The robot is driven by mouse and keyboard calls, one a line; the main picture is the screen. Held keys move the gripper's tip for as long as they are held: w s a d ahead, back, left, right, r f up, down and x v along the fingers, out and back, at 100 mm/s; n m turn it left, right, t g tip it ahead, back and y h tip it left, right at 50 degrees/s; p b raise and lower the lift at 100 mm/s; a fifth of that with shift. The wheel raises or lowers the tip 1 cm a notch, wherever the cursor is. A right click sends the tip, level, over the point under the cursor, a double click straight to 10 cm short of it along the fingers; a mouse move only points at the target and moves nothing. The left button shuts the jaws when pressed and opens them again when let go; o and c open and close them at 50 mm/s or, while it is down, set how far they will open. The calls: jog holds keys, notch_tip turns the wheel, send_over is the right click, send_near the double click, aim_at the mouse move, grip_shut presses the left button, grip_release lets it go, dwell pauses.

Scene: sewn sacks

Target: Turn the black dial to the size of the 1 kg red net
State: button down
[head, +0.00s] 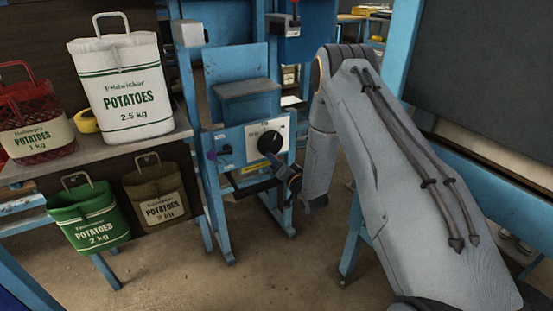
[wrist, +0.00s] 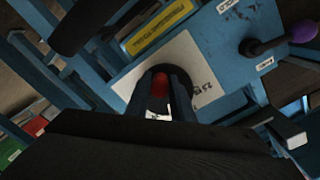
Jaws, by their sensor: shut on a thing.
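The black dial (head: 269,142) is on the front of a blue machine, over a white scale plate (head: 258,130). My gripper (head: 285,170) reaches it from the lower right. In the wrist view the dial (wrist: 203,84) lies just beyond my gripper (wrist: 160,76), whose fingers are shut on its grip, with a red part (wrist: 159,86) between them. The fingers cover much of the dial, and I cannot read the size it points to. The red net (head: 37,125) labelled 1 kg stands at the far left on a shelf.
A white 2.5 kg sack (head: 122,88) stands on the shelf (head: 110,151). A green 2 kg sack (head: 90,213) and a brown sack (head: 157,195) hang below. A purple-tipped lever (head: 212,155) is left of the dial, and shows right in the wrist view (wrist: 302,30).

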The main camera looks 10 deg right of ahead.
jog(key=m, duration=0.2)
jog(key=a+r+m+p, duration=0.1)
jog(key=m, duration=0.3)
jog(key=shift+s+a+r+p, duration=0.15)
jog(key=shift+s+a+p, duration=0.15)
jog(key=shift+p, duration=0.05)
dwell(0.4)
jog(key=c, duration=1.5)
grip_release()
jog(key=shift+c, duration=0.2)
jog(key=v, duration=0.8)
jog(key=shift+w, duration=0.1)
